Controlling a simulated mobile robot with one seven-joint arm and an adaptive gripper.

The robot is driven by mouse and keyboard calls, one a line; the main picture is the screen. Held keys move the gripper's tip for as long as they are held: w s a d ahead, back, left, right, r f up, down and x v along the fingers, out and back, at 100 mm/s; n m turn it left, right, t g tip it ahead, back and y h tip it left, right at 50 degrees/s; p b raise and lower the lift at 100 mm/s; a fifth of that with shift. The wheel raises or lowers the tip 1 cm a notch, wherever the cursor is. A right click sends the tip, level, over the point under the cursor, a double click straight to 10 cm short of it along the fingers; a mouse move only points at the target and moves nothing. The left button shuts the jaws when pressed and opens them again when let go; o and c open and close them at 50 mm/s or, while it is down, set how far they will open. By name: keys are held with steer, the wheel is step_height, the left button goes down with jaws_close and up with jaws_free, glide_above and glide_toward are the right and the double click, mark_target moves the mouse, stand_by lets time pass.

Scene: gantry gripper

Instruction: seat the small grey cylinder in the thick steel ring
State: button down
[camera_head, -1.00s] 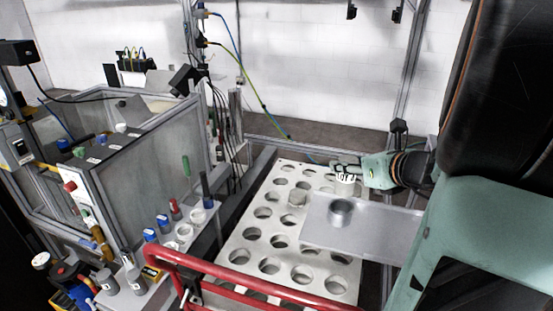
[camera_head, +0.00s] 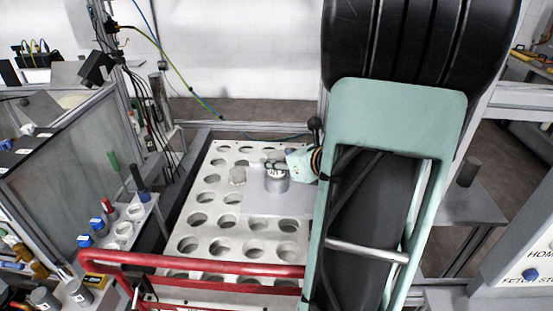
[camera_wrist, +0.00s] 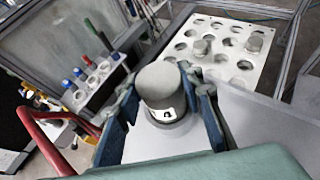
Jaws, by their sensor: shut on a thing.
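The small grey cylinder (camera_wrist: 160,80) with a white number label is upright between the fingers of my gripper (camera_wrist: 158,92) in the wrist view. In the head view my gripper (camera_head: 280,167) reaches in from the right and holds it at the thick steel ring (camera_head: 277,186). The ring stands on a flat grey plate (camera_head: 262,205). The cylinder appears directly over the ring, lined up with it. I cannot tell whether its lower end is inside the ring or just above, because the fingers and label area hide the join.
A white plate with round holes (camera_head: 208,222) lies under and around the grey plate. Another grey cylinder (camera_head: 237,176) stands on it at left. A red rail (camera_head: 190,260) crosses the front. Bottles (camera_head: 85,241) stand at left. A dark cylinder (camera_head: 468,172) stands on a table (camera_head: 470,207) at right.

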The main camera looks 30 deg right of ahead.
steer(key=c, duration=1.3)
jaws_free()
steer(key=shift+s+r+p, duration=0.1)
steer(key=shift+r+p, duration=0.15)
steer(key=shift+p, duration=0.1)
steer(key=p+v, duration=0.1)
steer(key=v, duration=1)
steer(key=shift+s, duration=0.4)
